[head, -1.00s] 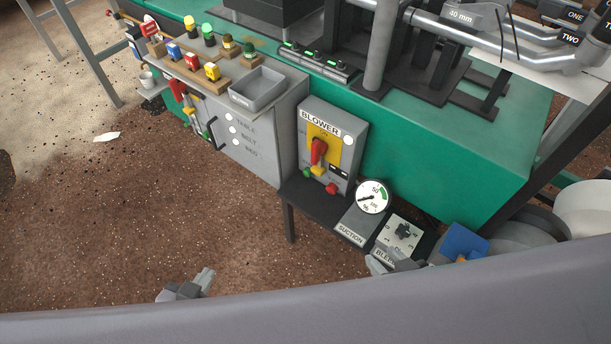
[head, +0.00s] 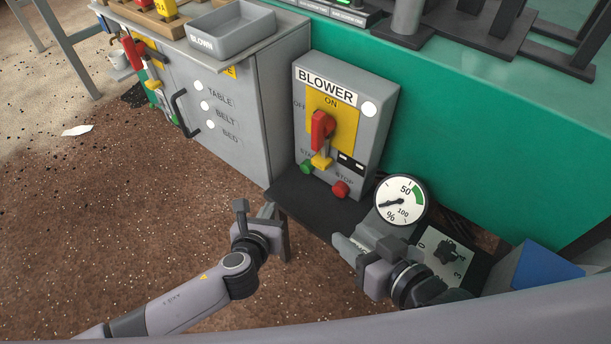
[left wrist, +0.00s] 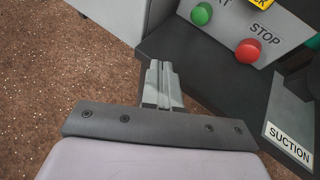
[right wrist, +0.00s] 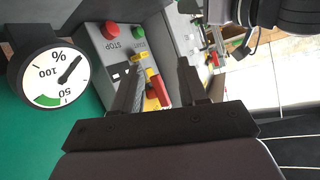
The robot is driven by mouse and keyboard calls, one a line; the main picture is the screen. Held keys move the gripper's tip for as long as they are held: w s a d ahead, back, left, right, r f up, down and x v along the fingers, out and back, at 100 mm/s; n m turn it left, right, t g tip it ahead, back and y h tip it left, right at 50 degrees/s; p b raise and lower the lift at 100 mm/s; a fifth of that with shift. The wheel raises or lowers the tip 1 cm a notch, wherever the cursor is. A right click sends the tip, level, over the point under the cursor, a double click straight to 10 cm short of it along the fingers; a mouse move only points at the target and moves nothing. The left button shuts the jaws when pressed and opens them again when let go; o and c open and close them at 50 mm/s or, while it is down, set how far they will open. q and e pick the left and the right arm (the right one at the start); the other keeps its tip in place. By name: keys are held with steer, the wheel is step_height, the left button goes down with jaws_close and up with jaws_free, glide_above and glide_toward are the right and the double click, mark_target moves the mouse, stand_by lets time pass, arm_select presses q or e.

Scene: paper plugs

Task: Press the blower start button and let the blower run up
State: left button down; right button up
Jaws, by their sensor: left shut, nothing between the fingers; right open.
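The grey blower box (head: 380,115) has a red rotary handle (head: 320,130) upright toward ON and a pale lamp (head: 369,109). The green start button (head: 307,166) is at the lower left of its front. It also shows in the left wrist view (left wrist: 201,14) and right wrist view (right wrist: 138,32). The red stop button (head: 341,188) is to its right. My left gripper (head: 268,209) is shut and empty, below and left of the start button, apart from it. My right gripper (right wrist: 158,82) is open and empty, near the suction gauge in the head view.
The suction gauge (head: 400,200) has its needle toward the lower left of the dial. A bleed dial plate (head: 445,255) stands right of my right gripper. A dark shelf (head: 300,205) lies under the box. A grey cabinet (head: 235,150) with a handle stands left.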

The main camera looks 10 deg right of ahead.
mark_target(294, 191)
arm_select(q)
steer(key=shift+w+a+f+m+t+b, duration=0.15)
steer(key=shift+w+f+m+b, duration=0.1)
steer(key=shift+w+m, duration=0.35)
steer(key=shift+w+d+f+m+t+b, duration=0.15)
steer(key=shift+w+f+m, duration=0.1)
steer(key=shift+w+m, duration=0.35)
arm_select(e)
steer(key=shift+w+a+f, duration=0.2)
steer(key=shift+w+f, duration=0.2)
arm_select(q)
steer(key=w+d+b, duration=0.4)
steer(key=w+d, duration=0.1)
steer(key=shift+w+d, duration=0.15)
steer(key=shift+w+d+b, duration=0.35)
steer(key=shift+w+d, duration=0.05)
arm_select(e)
steer(key=shift+w+a+f+t+y, duration=0.2)
steer(key=shift+a+f+t+y, duration=0.2)
steer(key=shift+a+y, duration=0.15)
arm_select(q)
steer(key=shift+w+d, duration=0.1)
